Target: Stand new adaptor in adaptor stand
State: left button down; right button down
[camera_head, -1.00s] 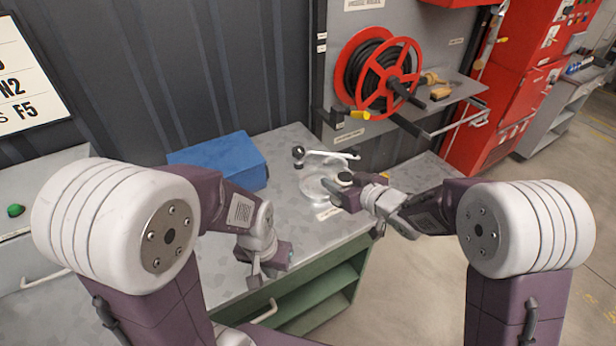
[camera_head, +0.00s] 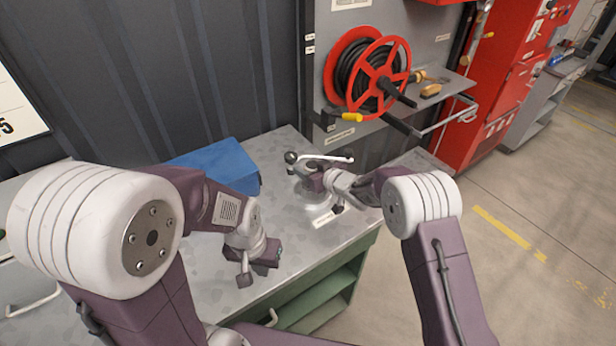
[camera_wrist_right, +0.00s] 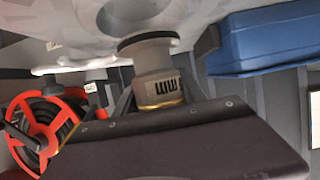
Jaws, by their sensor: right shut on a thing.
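The adaptor (camera_wrist_right: 157,75) is a short pale cylinder with a black rim, a gold band and dark lettering, upside down in the right wrist view. My right gripper (camera_head: 322,184) is shut on it, over the bench's back right part. The adaptor stand seems to be the pale round piece (camera_head: 314,200) on the bench below this gripper. A round grey shape also shows beyond the black rim in the wrist view (camera_wrist_right: 140,15). The gripper partly hides the stand, so contact cannot be told. My left gripper (camera_head: 256,266) hangs over the bench's front, with nothing visible in it.
A blue box (camera_head: 216,166) lies at the back of the bench (camera_head: 205,262). A white bar and dark ball (camera_head: 291,157) stand just behind the right gripper. A red hose reel (camera_head: 367,76) hangs on the panel behind. Bench top between the grippers is clear.

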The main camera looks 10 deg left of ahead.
jog(key=shift+s+f, duration=0.1)
jog(key=shift+f, duration=1.8)
jog(key=shift+f, duration=0.1)
jog(key=c, duration=0.7)
grip_release()
jog(key=shift+o, duration=0.2)
jog(key=v, duration=1.2)
jog(key=shift+b, duration=0.3)
